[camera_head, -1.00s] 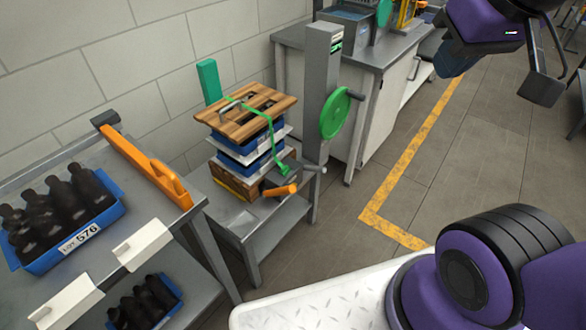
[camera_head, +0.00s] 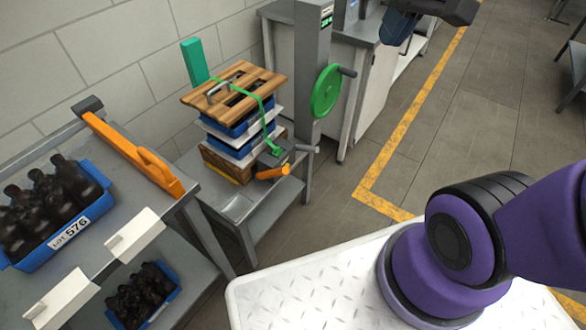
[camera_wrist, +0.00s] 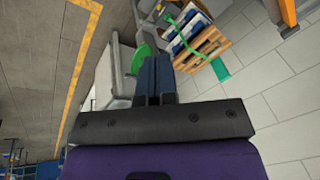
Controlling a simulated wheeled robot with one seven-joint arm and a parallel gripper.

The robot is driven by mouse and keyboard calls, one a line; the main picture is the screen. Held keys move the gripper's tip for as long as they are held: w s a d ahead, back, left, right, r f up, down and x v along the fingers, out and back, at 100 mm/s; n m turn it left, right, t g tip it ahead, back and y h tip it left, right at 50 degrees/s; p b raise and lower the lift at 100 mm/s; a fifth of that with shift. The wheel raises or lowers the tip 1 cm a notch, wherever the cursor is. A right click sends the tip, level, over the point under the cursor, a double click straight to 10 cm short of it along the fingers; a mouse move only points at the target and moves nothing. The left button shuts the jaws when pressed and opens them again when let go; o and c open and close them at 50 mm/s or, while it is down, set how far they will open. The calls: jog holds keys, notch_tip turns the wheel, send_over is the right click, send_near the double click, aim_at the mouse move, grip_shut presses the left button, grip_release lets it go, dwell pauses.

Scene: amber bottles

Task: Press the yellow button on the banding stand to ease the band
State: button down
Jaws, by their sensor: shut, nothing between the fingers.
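The banding stand is a grey table (camera_head: 222,203) with a grey post (camera_head: 310,75). The post carries a green handwheel (camera_head: 326,91) and a small lit display (camera_head: 327,20). A stack of blue trays under a wooden lid (camera_head: 232,86) stands on it, with a green band (camera_head: 264,112) over the lid and down the near side. I cannot make out a yellow button in either view. My gripper (camera_head: 396,30) is at the top, right of the post and apart from it. Its blue fingers are together and empty in the wrist view (camera_wrist: 153,75).
A tensioner with an orange handle (camera_head: 272,173) sits at the stack's near side. A shelf rack (camera_head: 140,215) on the left holds blue crates of dark bottles (camera_head: 55,215). A grey bench (camera_head: 362,62) stands behind the post. The floor to the right is open.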

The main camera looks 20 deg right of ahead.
aim_at(288, 165)
jog(key=w+a+f+m+g+y, duration=0.15)
jog(key=w+f+m+y, duration=1.05)
jog(key=w+f, duration=1.45)
jog(key=d+f+m+t+y, duration=0.3)
jog(key=f+m+t, duration=0.5)
jog(key=f, duration=1.4)
jog(key=s+d+f+m+t+h, duration=0.1)
jog(key=s+f+m+t+h, duration=0.1)
jog(key=f, duration=0.7)
jog(key=s+d+f+m+t+h, duration=0.1)
jog(key=s+f+m+t+h, duration=0.2)
jog(key=f, duration=0.6)
jog(key=m+h, duration=0.1)
jog(key=m, duration=0.1)
jog(key=shift+s+d+m+h, duration=0.25)
jog(key=shift+s+m+h, duration=0.05)
jog(key=shift+s, duration=0.1)
jog(key=shift+w+a+t, duration=0.1)
jog(key=shift+t, duration=0.15)
jog(key=x, duration=1.3)
jog(key=shift+w+a, duration=0.25)
jog(key=shift+w, duration=0.05)
